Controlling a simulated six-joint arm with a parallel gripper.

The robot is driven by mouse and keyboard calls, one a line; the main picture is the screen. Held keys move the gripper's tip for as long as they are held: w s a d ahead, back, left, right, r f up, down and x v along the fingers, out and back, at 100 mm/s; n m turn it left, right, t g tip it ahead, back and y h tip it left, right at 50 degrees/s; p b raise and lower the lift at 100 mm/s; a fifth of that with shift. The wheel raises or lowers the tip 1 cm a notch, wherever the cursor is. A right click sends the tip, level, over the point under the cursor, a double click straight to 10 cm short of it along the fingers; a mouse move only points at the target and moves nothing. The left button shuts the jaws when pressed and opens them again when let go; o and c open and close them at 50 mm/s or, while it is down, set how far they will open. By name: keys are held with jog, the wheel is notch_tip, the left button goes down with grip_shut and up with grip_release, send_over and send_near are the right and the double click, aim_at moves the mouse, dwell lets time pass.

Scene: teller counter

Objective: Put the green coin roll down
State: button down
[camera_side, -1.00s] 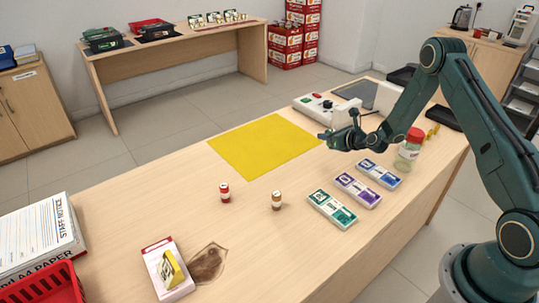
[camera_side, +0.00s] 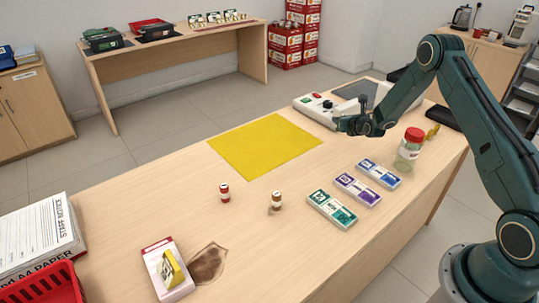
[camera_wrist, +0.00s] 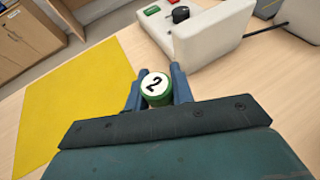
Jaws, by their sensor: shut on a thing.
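The green coin roll (camera_wrist: 155,88) is between the blue fingers of my gripper (camera_wrist: 157,82) in the wrist view. Its white end, marked with a black 2, faces the camera. My gripper is shut on it. In the side view my gripper (camera_side: 343,124) is above the counter, in front of the white machine and right of the yellow mat (camera_side: 264,146). The roll cannot be made out there. The mat is bare and also fills the left of the wrist view (camera_wrist: 62,95). How high the roll is above the counter is hard to tell.
The white machine (camera_side: 318,107) is close to my gripper.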

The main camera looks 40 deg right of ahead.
aim_at(337, 145)
jog(key=shift+f, duration=3.85)
jog(key=shift+f, duration=0.15)
jog(key=c, duration=1.2)
grip_release()
jog(key=shift+s, duration=0.1)
jog(key=shift+r+v, duration=0.1)
jog(key=shift+v, duration=2.85)
jog(key=shift+r+v, duration=0.15)
jog(key=shift+v, duration=2.85)
